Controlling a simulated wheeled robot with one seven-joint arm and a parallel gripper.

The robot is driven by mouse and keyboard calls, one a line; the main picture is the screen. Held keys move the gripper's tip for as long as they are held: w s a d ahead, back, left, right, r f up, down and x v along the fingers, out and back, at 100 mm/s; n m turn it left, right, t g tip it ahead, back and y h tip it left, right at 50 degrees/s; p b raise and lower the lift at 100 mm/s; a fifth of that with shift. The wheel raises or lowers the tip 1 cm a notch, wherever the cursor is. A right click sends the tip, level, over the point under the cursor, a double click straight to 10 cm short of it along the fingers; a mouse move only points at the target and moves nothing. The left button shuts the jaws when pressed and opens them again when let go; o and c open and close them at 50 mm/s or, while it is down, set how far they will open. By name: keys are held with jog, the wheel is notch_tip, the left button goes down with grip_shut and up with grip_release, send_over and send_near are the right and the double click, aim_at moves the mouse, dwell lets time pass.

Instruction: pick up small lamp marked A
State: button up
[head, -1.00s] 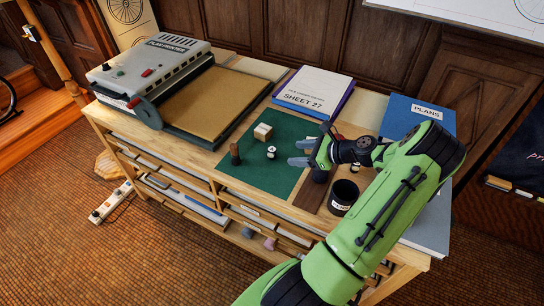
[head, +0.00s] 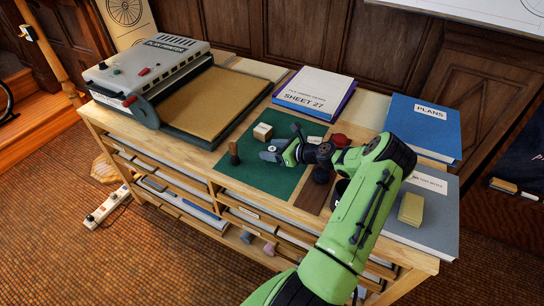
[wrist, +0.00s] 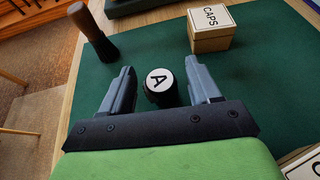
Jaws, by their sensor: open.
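The small lamp marked A (wrist: 159,81) has a round white top with a black letter A and a dark body. In the wrist view it stands on the green mat (wrist: 258,88) between my gripper's two fingers (wrist: 163,88). Both fingers are open, with a gap on each side of the lamp.
A small box marked CAPS (wrist: 209,27) stands beyond the right finger. A dark wooden-handled tool (wrist: 93,32) stands upright at the left. The plan printer (head: 150,85) is at the left; a Sheet 27 stack (head: 315,93) lies behind. The mat's front is clear.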

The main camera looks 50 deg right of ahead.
jog(key=shift+w, duration=0.2)
jog(key=shift+c, duration=0.3)
jog(key=c, duration=1)
